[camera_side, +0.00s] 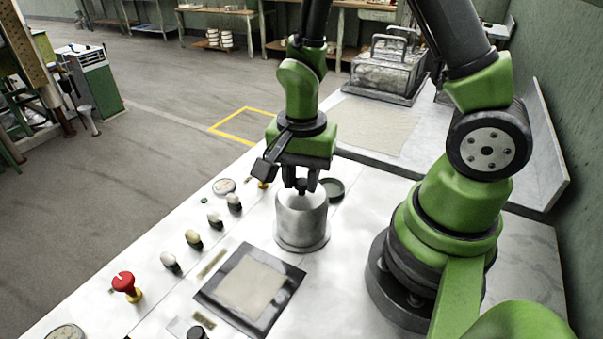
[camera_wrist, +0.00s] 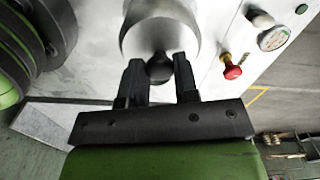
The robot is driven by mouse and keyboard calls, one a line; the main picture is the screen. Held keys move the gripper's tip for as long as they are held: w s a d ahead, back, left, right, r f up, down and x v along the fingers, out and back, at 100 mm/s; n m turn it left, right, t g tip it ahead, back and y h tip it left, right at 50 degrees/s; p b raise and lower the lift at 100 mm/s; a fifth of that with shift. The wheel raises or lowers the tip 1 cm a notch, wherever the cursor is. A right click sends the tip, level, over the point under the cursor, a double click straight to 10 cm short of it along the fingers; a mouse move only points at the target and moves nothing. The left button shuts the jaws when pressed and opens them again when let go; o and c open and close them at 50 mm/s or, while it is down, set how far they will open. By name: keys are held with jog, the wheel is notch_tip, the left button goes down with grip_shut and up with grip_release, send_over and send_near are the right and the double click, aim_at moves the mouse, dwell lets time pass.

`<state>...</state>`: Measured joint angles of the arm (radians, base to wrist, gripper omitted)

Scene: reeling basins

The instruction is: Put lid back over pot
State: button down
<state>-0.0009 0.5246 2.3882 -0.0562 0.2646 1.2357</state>
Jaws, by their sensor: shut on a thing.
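The silver metal pot (camera_side: 302,226) stands upright on the white panel in the side view, with a wider flange around its foot. My gripper (camera_side: 302,187) points straight down over the pot's top. Its two dark fingers are shut on the dark knob of the lid. In the wrist view the knob (camera_wrist: 160,68) sits between the fingertips of my gripper (camera_wrist: 159,72), with shiny metal beyond it. The lid (camera_side: 302,198) appears level at the pot's top. I cannot tell whether it rests fully on the rim, and no clear gap shows.
A dark round dish (camera_side: 333,188) is close behind the pot. A dark-framed square plate (camera_side: 250,288) lies in front. Several knobs and a red button (camera_side: 124,284) line the panel's left side. A metal basin block (camera_side: 385,70) stands at the back.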

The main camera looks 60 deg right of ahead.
jog(key=shift+c, duration=1.5)
grip_release()
jog(key=shift+r, duration=0.1)
jog(key=shift+r, duration=3.45)
jog(key=s+a+r+n+t+y, duration=0.1)
jog(key=s+r+n+t, duration=0.2)
jog(key=r, duration=0.4)
jog(key=s+a+r+n+t+y, duration=0.1)
jog(key=s+r+n+t, duration=0.3)
jog(key=r+n, duration=0.2)
jog(key=shift+s+a+r+n, duration=0.3)
jog(key=shift+s+r+n, duration=0.05)
jog(key=shift+n, duration=0.65)
